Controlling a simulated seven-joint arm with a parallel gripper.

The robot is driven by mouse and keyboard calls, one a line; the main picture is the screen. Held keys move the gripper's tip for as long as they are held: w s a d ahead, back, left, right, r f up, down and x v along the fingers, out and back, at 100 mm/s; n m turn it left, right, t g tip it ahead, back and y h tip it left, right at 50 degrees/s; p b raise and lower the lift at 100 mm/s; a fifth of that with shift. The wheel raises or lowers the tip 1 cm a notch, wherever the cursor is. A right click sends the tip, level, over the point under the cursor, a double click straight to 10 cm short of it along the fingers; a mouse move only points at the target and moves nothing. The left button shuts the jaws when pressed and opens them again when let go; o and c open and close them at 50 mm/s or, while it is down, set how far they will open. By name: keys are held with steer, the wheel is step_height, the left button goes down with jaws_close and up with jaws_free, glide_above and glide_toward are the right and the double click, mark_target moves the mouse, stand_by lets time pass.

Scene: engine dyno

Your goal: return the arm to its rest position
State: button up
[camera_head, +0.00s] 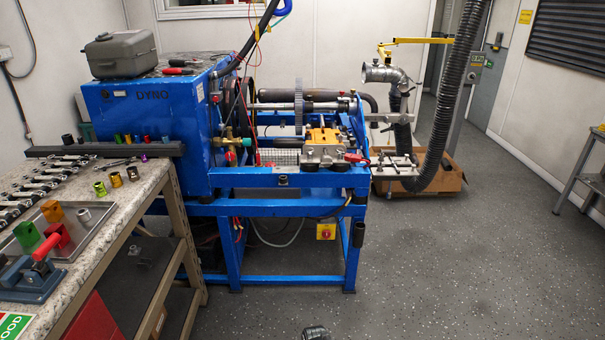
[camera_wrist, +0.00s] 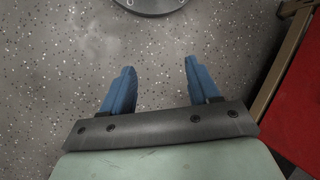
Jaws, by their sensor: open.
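My gripper (camera_wrist: 158,88) shows in the wrist view with its two blue fingers spread apart. In the head view, the gripper's fingers are not seen. A small dark rounded part (camera_head: 316,332) shows at the bottom edge there, mostly out of frame.
A blue dyno stand (camera_head: 150,130) fills the middle of the head view. A workbench (camera_head: 150,177) with tools, sockets and a tray stands at left. A red panel (camera_wrist: 295,95) and a brown bar (camera_wrist: 281,70) are at right in the wrist view. Floor (camera_head: 450,270) at right is clear.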

steer(key=s+d+f+m, duration=0.3)
steer(key=s+d, duration=0.3)
steer(key=s, duration=0.2)
steer(key=s+d+f+m+g, duration=0.1)
steer(key=s+d+f+m, duration=0.3)
steer(key=s+d, duration=0.3)
steer(key=shift+s, duration=1.25)
steer(key=shift+f, duration=0.1)
